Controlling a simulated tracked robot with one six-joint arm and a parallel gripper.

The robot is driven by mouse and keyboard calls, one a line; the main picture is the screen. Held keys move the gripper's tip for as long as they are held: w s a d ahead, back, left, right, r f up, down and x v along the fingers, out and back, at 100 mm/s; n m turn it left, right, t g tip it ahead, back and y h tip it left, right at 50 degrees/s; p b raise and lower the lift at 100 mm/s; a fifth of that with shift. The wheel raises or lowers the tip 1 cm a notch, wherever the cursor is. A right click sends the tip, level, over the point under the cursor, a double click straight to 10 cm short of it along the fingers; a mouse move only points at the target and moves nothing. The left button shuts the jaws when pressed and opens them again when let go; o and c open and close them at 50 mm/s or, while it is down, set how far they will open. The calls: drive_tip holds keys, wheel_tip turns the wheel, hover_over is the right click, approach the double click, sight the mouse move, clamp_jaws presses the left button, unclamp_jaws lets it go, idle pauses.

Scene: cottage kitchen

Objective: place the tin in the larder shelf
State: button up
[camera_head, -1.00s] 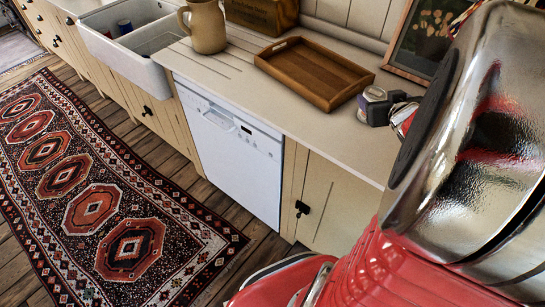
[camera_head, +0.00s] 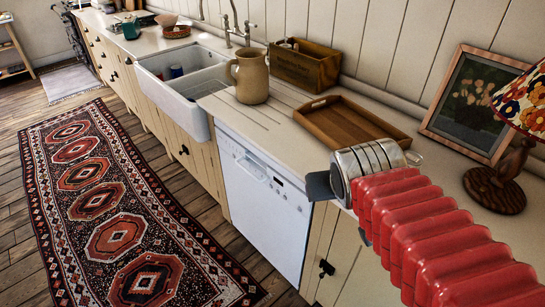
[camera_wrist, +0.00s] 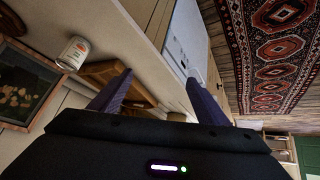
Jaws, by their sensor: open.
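The tin (camera_wrist: 73,52), a small pale can with an orange-and-white label, stands on the counter near the framed picture in the wrist view. In the head view it is not visible; my arm covers part of the counter there. My gripper (camera_wrist: 160,95) is open and empty, its two dark fingers spread apart and clear of the tin. In the head view only a dark end part of my gripper (camera_head: 319,187) shows, above the counter's front edge. I cannot identify the larder shelf for certain; a wooden shelf unit (camera_head: 12,48) stands at the far left.
On the counter are a wooden tray (camera_head: 350,124), a tan jug (camera_head: 250,78), a wooden box (camera_head: 303,66), a framed picture (camera_head: 472,105) and a lamp (camera_head: 497,188). A white sink (camera_head: 175,95) lies left. The floor with the patterned rug (camera_head: 110,236) is clear.

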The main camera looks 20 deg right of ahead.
drive_tip(key=s+a+n+g+y, duration=0.1)
drive_tip(key=s+a+n+y, duration=0.1)
drive_tip(key=s+a, duration=0.3)
drive_tip(key=a, duration=0.4)
drive_tip(key=shift+s+f+y, duration=0.2)
drive_tip(key=shift+s+y, duration=0.15)
drive_tip(key=shift+y, duration=0.05)
drive_tip(key=shift+o, duration=0.5)
drive_tip(key=shift+c, duration=0.6)
